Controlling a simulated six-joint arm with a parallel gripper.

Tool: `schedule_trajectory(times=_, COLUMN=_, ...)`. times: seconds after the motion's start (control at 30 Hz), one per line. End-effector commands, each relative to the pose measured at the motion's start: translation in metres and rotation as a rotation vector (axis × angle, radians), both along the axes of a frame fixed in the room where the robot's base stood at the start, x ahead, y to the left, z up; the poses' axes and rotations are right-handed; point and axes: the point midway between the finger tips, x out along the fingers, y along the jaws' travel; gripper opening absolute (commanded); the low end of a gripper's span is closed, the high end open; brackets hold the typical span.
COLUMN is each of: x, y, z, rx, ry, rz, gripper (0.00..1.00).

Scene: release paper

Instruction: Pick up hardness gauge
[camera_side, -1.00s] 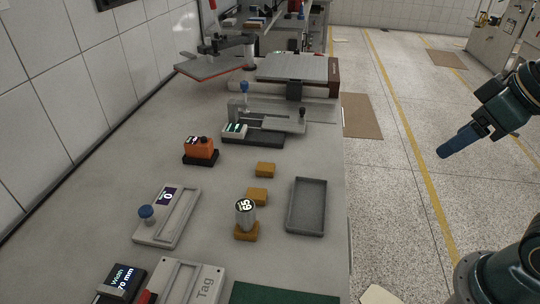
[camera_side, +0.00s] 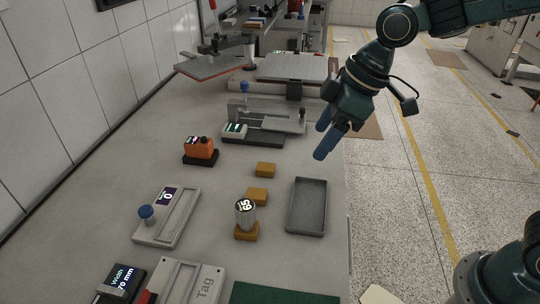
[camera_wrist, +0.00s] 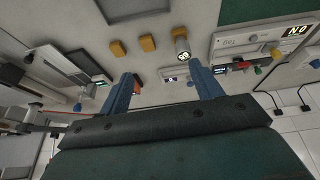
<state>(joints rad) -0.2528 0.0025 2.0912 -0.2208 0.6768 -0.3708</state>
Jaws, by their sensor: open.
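The hardness gauge appears to be a silver cylinder (camera_side: 245,213) with a round dial reading 65. It stands upright on a tan block (camera_side: 246,232) on the bench. The cylinder also shows in the wrist view (camera_wrist: 181,46), beyond my fingertips and toward the upper right. My gripper (camera_side: 322,137) has two blue fingers and is open and empty. It is above the bench's right side, up and to the right of the gauge, and apart from it. Both spread fingers show in the wrist view (camera_wrist: 160,70).
Two more tan blocks (camera_side: 257,196) (camera_side: 265,170) lie behind the gauge. An empty grey tray (camera_side: 307,207) is to its right. An orange device (camera_side: 199,147) and a gauge plate with a blue knob (camera_side: 165,216) are to the left. A green mat (camera_side: 283,294) lies in front.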

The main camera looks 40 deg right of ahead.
Motion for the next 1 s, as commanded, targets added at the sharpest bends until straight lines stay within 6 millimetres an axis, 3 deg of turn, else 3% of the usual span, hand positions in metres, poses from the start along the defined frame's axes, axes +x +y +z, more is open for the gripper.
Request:
schedule_trajectory(times=0.2, x=0.028, y=0.044, z=-0.033, rx=0.004, ry=0.020, rz=0.165, gripper=0.65)
schedule_trajectory(times=0.43, x=0.044, y=0.079, z=-0.062, rx=0.013, ry=0.027, rz=0.290, gripper=0.65)
schedule_trajectory(times=1.0, x=0.050, y=0.094, z=-0.082, rx=0.017, ry=0.030, rz=0.328, gripper=0.65)
